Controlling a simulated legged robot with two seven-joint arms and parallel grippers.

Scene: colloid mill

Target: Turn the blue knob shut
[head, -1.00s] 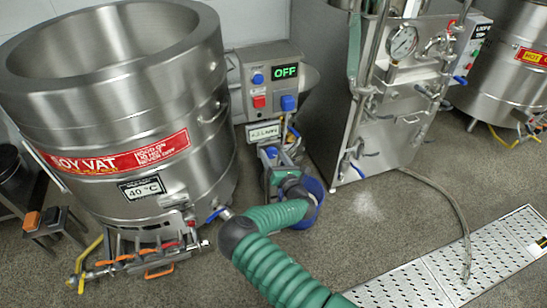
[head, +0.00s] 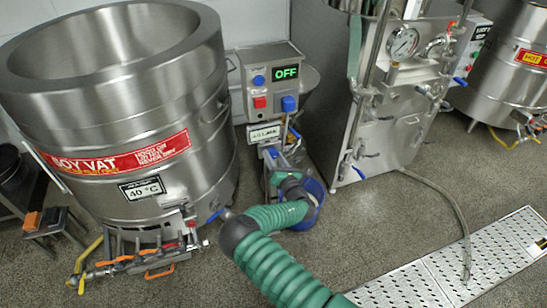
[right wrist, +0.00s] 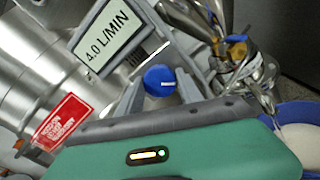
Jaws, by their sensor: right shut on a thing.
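The blue knob (right wrist: 160,79) is round with a short white mark on its face, lying level in the right wrist view. My right gripper (right wrist: 158,88) has a grey finger on each side of it and is shut on it. In the head view my right gripper (head: 274,166) reaches the mill below the control box, and a bit of blue (head: 272,152) shows at its fingers. The knob's stem and the finger contacts are mostly hidden there. My left gripper is not in view.
A sign reading 4.0 L/MIN (right wrist: 108,38) is close by the knob. The control box (head: 270,86) above shows OFF. A steel soy vat (head: 110,120) stands left, and a blue-rimmed bowl (head: 317,208) sits beside my right wrist. A drain grate (head: 480,262) lies right.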

